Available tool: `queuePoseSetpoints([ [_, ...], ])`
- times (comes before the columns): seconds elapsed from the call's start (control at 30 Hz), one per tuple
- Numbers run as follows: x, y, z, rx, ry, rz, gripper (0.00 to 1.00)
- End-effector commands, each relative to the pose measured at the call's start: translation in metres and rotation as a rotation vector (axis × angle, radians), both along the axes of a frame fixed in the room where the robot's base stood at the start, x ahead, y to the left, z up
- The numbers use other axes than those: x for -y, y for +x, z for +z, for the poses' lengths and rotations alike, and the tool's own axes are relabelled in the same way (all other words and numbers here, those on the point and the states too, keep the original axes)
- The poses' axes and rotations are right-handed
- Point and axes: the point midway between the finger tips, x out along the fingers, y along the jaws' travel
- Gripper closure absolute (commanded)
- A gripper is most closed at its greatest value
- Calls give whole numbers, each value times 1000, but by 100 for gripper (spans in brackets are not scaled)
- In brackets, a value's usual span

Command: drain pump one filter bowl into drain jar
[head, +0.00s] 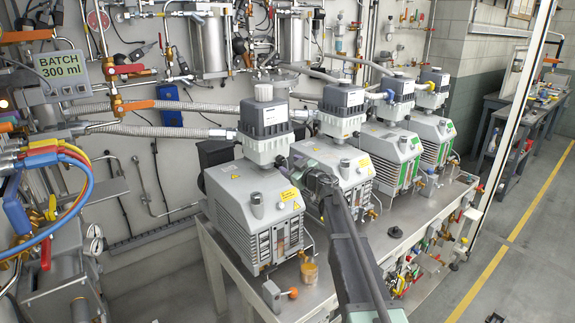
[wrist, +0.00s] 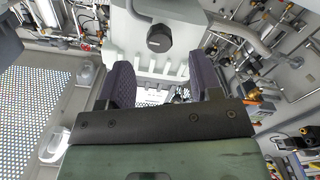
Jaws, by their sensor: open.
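My gripper (head: 303,165) is raised beside the upper right of this pump, in front of the second pump (head: 345,170). In the wrist view my gripper (wrist: 163,80) is open, with a pale housing and black round knob (wrist: 160,38) beyond its fingers. Nothing shows held.
Two more pumps (head: 390,150) stand farther along the grey bench (head: 400,245). Braided hoses (head: 165,131) run behind them. A display (head: 61,69) at left reads BATCH 300 ml. Coloured hoses (head: 65,170) hang below it. A small grey fitting with an orange end (head: 277,294) is at the bench's front.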

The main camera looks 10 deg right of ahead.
Motion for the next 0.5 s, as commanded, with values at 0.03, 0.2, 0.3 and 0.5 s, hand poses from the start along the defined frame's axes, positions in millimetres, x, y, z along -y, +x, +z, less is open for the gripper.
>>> queuePoseSetpoints([
  [0.03, 3, -6, 0, 0, 0, -1, 41],
  [0.2, 11, -21, 0, 0, 0, -2, 41],
  [0.3, 12, -24, 0, 0, 0, -1, 41],
  [0.5, 12, -24, 0, 0, 0, 0, 41],
])
